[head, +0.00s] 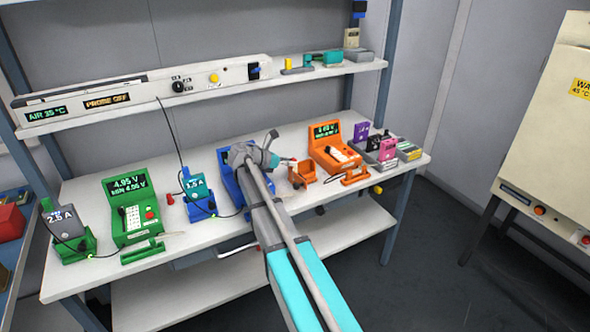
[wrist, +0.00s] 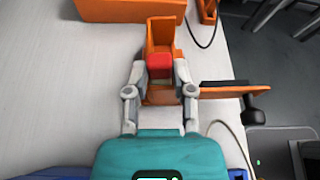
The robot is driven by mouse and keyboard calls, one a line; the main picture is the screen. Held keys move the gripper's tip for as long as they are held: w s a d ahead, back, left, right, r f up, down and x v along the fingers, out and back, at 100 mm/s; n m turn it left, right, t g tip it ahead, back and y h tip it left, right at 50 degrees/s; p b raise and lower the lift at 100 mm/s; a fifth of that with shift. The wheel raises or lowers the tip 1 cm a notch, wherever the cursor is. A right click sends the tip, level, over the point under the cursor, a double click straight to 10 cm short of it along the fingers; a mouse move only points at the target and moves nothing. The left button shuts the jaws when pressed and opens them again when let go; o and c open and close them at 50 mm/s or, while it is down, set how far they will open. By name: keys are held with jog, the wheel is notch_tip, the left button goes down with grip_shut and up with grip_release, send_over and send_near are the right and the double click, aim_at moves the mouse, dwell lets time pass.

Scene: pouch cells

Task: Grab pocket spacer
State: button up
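A small red block, seemingly the pocket spacer (wrist: 160,66), sits in a small orange open-topped pocket (wrist: 160,33) in the wrist view. The orange pocket also shows on the bench in the head view (head: 303,178). My gripper (wrist: 160,70) is open, its two grey fingers on the left and right of the red block. Small gaps seem to show between fingertips and block; contact cannot be told for sure. In the head view my gripper (head: 283,161) is just left of the orange pocket, and the red block is not clearly visible there.
An orange bar with a black knob (wrist: 235,92) lies right of the pocket. An orange device (head: 334,148) stands behind it. Purple and pink cells (head: 388,149) stand at the right. Blue and green stations (head: 131,210) fill the left of the white bench (head: 340,207).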

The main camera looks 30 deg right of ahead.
grip_shut()
jog(key=shift+s+r, duration=0.1)
jog(key=shift+s+d+r+p, duration=0.15)
jog(key=shift+s+r+p, duration=0.4)
jog(key=shift+p, duration=0.2)
jog(key=s+d+r+p, duration=0.2)
jog(key=s+r+p, duration=0.1)
jog(key=s, duration=0.3)
jog(key=s+d+r+p, duration=0.2)
jog(key=s+r+p, duration=0.1)
jog(key=s, duration=0.3)
jog(key=shift+r, duration=0.35)
